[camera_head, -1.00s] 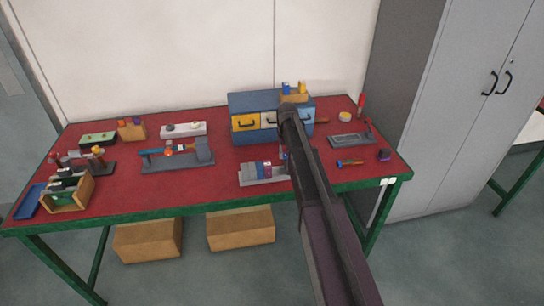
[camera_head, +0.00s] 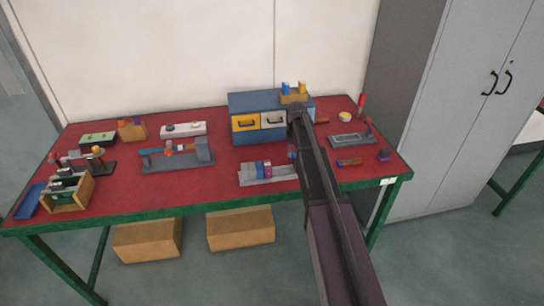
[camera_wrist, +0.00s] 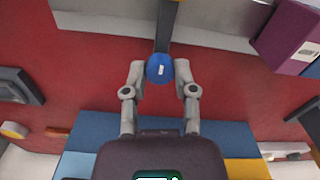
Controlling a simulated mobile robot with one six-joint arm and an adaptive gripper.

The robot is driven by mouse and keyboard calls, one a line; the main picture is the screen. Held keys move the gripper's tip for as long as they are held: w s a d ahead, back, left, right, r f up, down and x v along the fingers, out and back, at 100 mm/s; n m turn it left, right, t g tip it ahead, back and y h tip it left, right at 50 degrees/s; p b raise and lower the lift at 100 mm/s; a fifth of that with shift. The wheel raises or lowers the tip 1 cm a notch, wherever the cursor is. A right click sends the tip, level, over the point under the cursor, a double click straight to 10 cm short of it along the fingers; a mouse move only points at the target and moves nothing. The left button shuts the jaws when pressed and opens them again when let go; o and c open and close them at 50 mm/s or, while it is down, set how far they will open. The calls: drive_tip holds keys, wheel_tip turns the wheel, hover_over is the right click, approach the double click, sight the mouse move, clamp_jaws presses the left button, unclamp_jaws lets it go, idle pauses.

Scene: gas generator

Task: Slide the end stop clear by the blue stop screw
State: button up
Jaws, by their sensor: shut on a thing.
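The blue stop screw (camera_wrist: 161,69) shows its round head in the wrist view, between the two fingertips of my gripper (camera_wrist: 160,73). My gripper is shut on it. A dark upright bar (camera_wrist: 166,22) lies behind the screw and runs up to the picture's top edge; it looks like the end stop. The grey rail (camera_wrist: 222,35) passes at the top of the wrist view, with a purple block (camera_wrist: 289,35) on it at the right. In the head view the rail (camera_head: 250,182) carries several blocks, and my arm partly hides its right end.
The drawer cabinet (camera_head: 253,103) stands just behind the rail; its blue body (camera_wrist: 95,130) is close to my gripper in the wrist view. A grey fixture (camera_head: 350,140) and small tools lie to the right. Red tabletop (camera_head: 225,185) is bare left of the rail.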

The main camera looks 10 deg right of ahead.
drive_tip(key=o, duration=1)
drive_tip(key=shift+c, duration=0.2)
wheel_tip(320, 180, up, 7)
drive_tip(key=p, duration=0.7)
drive_tip(key=s+a+m, duration=0.1)
drive_tip(key=s+a, duration=0.3)
drive_tip(key=s, duration=1)
drive_tip(key=s+a+m, duration=0.1)
drive_tip(key=s+a, duration=0.4)
drive_tip(key=s, duration=1)
